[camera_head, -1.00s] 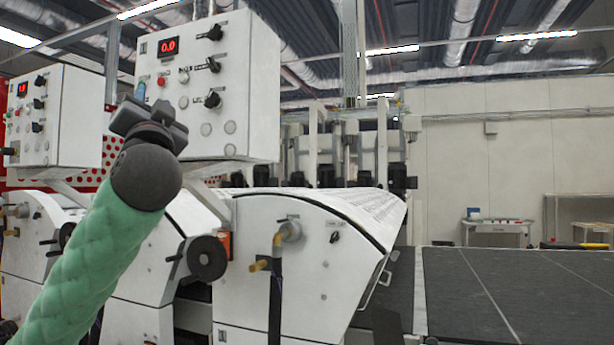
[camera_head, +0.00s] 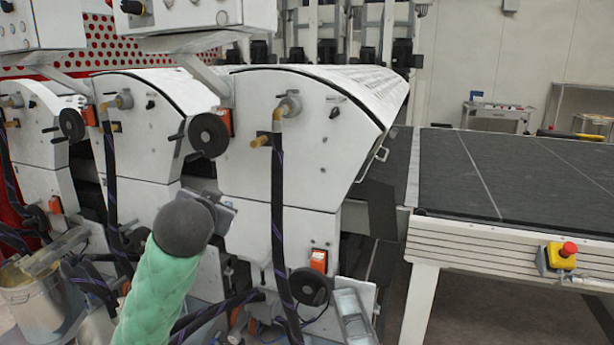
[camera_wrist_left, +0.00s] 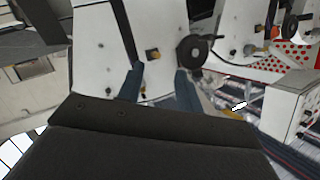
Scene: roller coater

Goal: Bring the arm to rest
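My left arm, in a green sleeve with a dark wrist, rises from the bottom of the head view. Its gripper (camera_head: 222,210) is in front of the white roller coater (camera_head: 300,150), below the black handwheel; its fingers are mostly hidden by the wrist there. In the left wrist view, the two blue-grey fingers of the left gripper (camera_wrist_left: 158,84) stand apart with nothing between them. A white machine panel (camera_wrist_left: 95,60) and a black wheel (camera_wrist_left: 192,50) show beyond them. My right arm and gripper are not in view.
A dark conveyor table (camera_head: 500,180) with a yellow box and red emergency button (camera_head: 566,250) is at the right. Hoses (camera_head: 278,200) hang down the machine front. A metal bucket (camera_head: 40,305) stands at the lower left. Floor shows under the conveyor.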

